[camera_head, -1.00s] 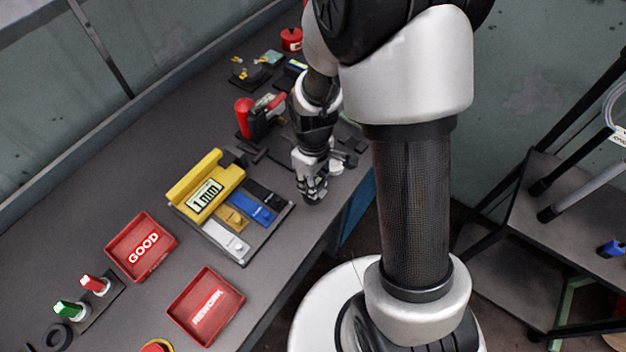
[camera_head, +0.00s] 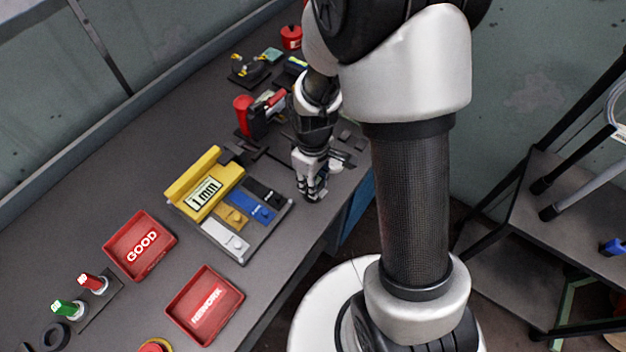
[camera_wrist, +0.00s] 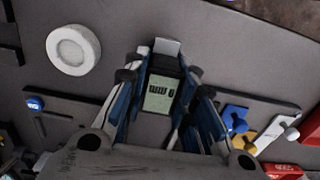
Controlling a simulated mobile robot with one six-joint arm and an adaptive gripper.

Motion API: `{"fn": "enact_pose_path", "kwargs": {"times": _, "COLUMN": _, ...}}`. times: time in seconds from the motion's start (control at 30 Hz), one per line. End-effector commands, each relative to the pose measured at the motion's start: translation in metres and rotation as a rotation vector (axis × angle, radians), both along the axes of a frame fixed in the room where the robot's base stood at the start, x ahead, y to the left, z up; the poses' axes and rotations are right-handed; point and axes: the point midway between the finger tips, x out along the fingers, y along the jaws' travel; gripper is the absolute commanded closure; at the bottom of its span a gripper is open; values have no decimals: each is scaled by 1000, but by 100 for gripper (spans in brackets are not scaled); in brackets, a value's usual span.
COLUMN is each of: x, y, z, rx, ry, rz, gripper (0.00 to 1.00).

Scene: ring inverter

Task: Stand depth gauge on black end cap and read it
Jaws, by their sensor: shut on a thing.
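My gripper (camera_head: 312,192) points down over the bench near its front edge, right of the colored tray. In the wrist view my gripper (camera_wrist: 165,100) is shut on the depth gauge (camera_wrist: 158,95), a small dark body with a pale screen between the blue-sided fingers. The screen appears upside down and seems to read "0 mm". A grey end (camera_wrist: 167,47) of it shows past the fingertips. I cannot pick out the black end cap for certain, and whether the gauge touches anything below is unclear.
Red GOOD (camera_head: 140,246) and REWORK (camera_head: 205,305) bins stand nearer left. A white round thing (camera_wrist: 74,50) lies on the bench in the wrist view.

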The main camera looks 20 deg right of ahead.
Motion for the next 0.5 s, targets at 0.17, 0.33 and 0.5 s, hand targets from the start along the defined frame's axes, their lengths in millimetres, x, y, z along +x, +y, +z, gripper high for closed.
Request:
{"fn": "enact_pose_path", "kwargs": {"times": 0.17, "x": 0, "y": 0, "z": 0, "rx": 0, "ry": 0, "rz": 0, "gripper": 100}}
{"fn": "enact_pose_path", "kwargs": {"times": 0.33, "x": 0, "y": 0, "z": 0, "rx": 0, "ry": 0, "rz": 0, "gripper": 72}}
{"fn": "enact_pose_path", "kwargs": {"times": 0.5, "x": 0, "y": 0, "z": 0, "rx": 0, "ry": 0, "rz": 0, "gripper": 61}}
